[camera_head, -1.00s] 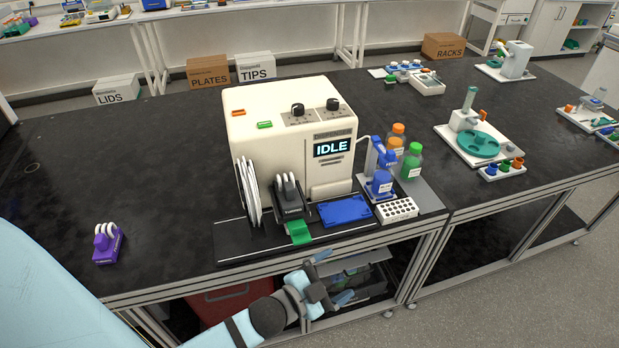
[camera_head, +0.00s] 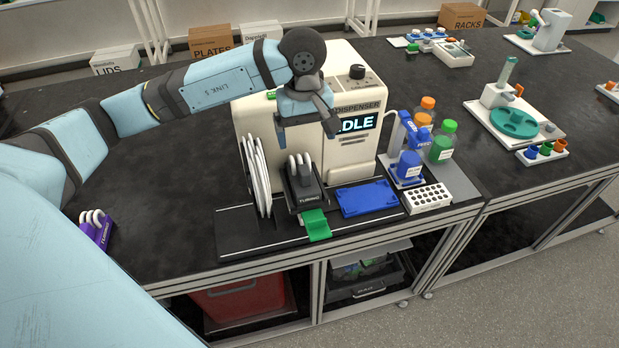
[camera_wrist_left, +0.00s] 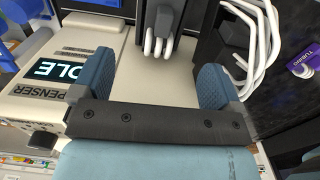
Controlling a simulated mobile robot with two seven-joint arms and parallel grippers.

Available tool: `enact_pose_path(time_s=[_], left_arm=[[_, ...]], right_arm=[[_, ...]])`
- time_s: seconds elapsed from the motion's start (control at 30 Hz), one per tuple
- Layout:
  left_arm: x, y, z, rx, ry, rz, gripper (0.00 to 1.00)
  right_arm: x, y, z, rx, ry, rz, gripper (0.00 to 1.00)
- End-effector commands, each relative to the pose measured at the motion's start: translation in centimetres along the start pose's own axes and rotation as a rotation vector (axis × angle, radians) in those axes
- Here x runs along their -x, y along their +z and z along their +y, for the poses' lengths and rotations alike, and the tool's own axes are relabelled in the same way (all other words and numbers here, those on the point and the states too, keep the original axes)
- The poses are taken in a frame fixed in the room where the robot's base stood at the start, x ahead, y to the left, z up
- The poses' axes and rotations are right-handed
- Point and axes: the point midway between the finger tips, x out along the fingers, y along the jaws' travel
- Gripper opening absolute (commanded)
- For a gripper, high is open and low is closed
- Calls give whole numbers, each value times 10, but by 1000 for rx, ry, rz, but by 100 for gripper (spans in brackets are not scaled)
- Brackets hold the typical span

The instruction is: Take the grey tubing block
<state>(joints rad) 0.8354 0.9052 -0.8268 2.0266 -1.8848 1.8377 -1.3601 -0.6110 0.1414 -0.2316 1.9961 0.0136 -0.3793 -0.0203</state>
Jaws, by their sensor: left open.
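The grey tubing block (camera_head: 304,193) is dark grey with white tube loops on top. It stands on the black deck in front of the dispenser, between white loops on its left and a blue plate. In the left wrist view the block (camera_wrist_left: 168,14) shows at the top, beyond and between the fingers. My left gripper (camera_head: 306,130) is open, pointing down above the block, apart from it and empty. Its two blue fingers (camera_wrist_left: 154,76) are wide apart in the left wrist view. My right gripper is not in view.
The cream dispenser (camera_head: 352,160) stands close behind. White loops (camera_head: 257,178) stand left of the block, a green tab (camera_head: 315,225) in front, a blue plate (camera_head: 367,198) to the right. A purple tubing block (camera_head: 97,230) sits at the far left.

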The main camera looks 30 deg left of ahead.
Motion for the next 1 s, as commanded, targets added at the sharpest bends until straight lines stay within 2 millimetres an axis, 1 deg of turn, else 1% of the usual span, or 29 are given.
enact_pose_path(time_s=[0.07,0.13,0.3,0.43,0.5,0.67,0.77,0.9,1.0], left_arm=[[-3,-6,-4,-4,-17,30,92],[-12,-8,-5,-5,-22,34,92],[-46,-8,-5,-4,-20,30,92],[-68,-8,-5,-5,-19,30,92],[-76,-9,-5,-5,-18,31,92],[-85,-9,-5,-4,-18,31,92],[-97,-8,-6,-4,-19,28,92],[-119,-8,-5,-3,-18,29,92],[-130,-9,-6,-4,-18,30,92]], right_arm=[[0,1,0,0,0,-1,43],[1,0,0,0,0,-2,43],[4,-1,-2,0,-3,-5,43],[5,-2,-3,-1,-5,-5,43],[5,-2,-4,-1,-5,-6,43],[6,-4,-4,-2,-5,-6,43],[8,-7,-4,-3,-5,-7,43],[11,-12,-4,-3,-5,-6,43],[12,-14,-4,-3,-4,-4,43]])
